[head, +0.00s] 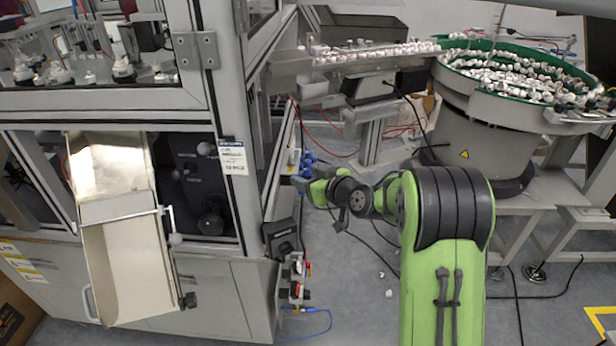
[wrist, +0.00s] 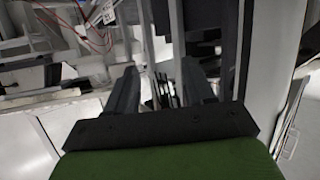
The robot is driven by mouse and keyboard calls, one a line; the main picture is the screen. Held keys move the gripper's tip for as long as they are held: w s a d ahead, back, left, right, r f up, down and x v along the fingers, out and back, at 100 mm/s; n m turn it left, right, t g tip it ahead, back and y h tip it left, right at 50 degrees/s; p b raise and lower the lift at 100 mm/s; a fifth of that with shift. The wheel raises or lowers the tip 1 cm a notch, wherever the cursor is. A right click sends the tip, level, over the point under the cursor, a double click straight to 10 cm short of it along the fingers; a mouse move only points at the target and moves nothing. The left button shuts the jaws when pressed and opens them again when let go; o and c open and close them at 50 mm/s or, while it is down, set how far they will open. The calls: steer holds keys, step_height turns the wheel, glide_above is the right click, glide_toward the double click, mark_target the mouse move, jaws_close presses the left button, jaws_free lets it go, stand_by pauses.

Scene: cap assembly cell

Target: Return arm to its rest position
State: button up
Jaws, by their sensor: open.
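My arm is green and black and reaches forward from the lower right of the head view. My gripper (head: 342,222) is small and dark in the head view, in front of the grey machine cabinet's right side. In the wrist view my gripper (wrist: 160,88) shows two dark fingers spread apart with nothing between them. It is open and empty. In the head view the wrist end is close to the cabinet's corner; I cannot tell the exact gap.
The grey machine cabinet (head: 222,280) with a metal chute (head: 122,255) fills the left. A bowl feeder (head: 470,125) with many white caps stands at the back right, joined by a feed track (head: 375,52). Small valves and a blue hose (head: 310,334) are at the cabinet's corner. Cables cross the floor.

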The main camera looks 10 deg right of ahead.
steer(key=s+r+m+g+h+p, duration=0.1)
steer(key=s+r+g+h+p, duration=0.35)
steer(key=s+r, duration=1)
steer(key=s+d+m+g+h+p, duration=0.1)
steer(key=s+d+m+p, duration=0.1)
steer(key=s, duration=1)
steer(key=s+d+r+m+g+h+p, duration=0.1)
steer(key=s+d+m+p, duration=0.2)
steer(key=s, duration=1)
steer(key=shift+d+g+p, duration=0.35)
steer(key=shift+d+p, duration=0.05)
steer(key=shift+p, duration=0.6)
steer(key=shift+s+r, duration=0.1)
